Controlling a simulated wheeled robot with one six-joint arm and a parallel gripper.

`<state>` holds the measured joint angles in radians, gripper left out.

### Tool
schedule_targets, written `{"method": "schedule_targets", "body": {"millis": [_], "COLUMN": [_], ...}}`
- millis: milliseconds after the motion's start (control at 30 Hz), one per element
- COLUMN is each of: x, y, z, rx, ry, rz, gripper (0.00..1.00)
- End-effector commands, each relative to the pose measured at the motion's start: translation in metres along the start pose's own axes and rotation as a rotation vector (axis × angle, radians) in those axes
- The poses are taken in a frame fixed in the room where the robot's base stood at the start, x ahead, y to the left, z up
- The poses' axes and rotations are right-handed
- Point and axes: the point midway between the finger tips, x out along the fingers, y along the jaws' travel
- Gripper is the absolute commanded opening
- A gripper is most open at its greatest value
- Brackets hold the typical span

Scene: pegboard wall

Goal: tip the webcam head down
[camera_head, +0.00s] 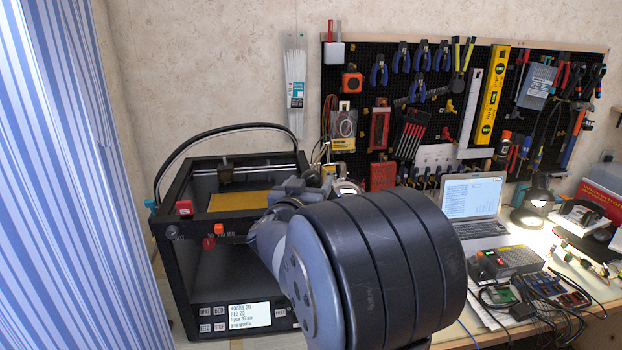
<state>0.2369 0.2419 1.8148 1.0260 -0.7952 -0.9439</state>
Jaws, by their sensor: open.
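I cannot make out the webcam for sure. A small dark rounded thing with a bright face (346,187) shows just right of my gripper, partly covered by my arm; I cannot tell whether it is the webcam or a lamp. My gripper (308,186) is open and points away from me at the right rear side of the black 3D printer. My thick dark arm links fill the middle of the view and hide the bench behind them. I cannot tell whether the gripper touches anything.
The black 3D printer (178,240) with a yellow bed (240,200) stands at the left. A tool-hung pegboard (440,105) covers the back wall. A laptop (472,197), lamp (535,198), grey box (508,262) and cables crowd the right bench. A striped curtain (60,180) hangs at left.

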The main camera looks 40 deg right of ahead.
Motion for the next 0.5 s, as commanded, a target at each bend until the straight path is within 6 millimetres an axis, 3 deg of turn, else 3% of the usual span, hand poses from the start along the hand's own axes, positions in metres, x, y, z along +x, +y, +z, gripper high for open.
{"method": "schedule_targets", "body": {"millis": [200, 500], "x": [0.022, 0.026], "y": [0.0, 0.0], "z": [0.0, 0.0], "rx": [0.0, 0.001], "ry": [0.0, 0.0], "rz": [0.0, -0.001], "gripper": [0.68, 0.68]}}
